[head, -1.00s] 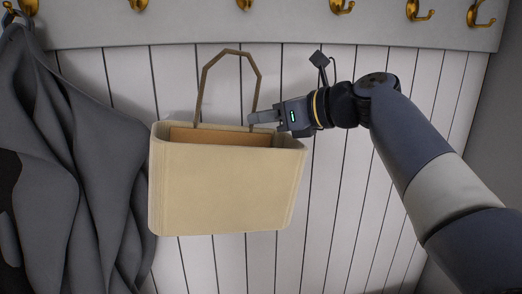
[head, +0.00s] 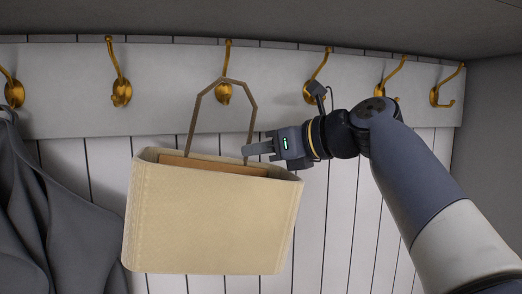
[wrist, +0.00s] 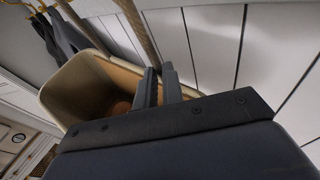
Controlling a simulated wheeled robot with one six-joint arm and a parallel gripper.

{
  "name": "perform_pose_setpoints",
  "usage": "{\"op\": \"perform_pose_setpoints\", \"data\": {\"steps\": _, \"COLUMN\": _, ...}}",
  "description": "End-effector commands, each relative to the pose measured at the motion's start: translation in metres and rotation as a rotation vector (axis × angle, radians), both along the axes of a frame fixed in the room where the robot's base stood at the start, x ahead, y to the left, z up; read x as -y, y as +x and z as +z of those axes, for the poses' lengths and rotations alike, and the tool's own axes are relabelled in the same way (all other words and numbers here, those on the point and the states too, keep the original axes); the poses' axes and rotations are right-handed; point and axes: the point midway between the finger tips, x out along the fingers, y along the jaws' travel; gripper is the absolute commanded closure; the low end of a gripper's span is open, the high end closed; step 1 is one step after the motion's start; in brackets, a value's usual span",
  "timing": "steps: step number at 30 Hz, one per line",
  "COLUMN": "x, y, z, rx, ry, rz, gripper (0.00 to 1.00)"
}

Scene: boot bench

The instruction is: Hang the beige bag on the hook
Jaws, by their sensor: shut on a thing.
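The beige bag (head: 210,220) hangs in the air in the head view, slightly tilted, with its brown strap (head: 197,105) standing up above its opening. My gripper (head: 246,152) is shut on the bag at the right foot of the strap, by the back rim. In the wrist view the two fingers (wrist: 158,88) are close together beside the strap, over the open bag (wrist: 75,85). A gold hook (head: 224,92) shows within the strap's loop in the head view. I cannot tell how far behind the strap it is.
More gold hooks line the pale rail, such as one to the left (head: 121,92) and one to the right (head: 313,90). A dark grey garment (head: 45,215) hangs at the far left. A grey shelf (head: 300,22) overhangs the rail.

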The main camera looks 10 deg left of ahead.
Motion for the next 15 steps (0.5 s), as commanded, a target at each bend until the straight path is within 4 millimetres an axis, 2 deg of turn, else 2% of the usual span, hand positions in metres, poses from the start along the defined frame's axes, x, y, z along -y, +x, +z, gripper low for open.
{"op": "perform_pose_setpoints", "data": {"steps": 15, "x": -0.013, "y": 0.027, "z": -0.001, "rx": 0.001, "ry": 0.003, "rz": -0.001, "gripper": 1.0}}
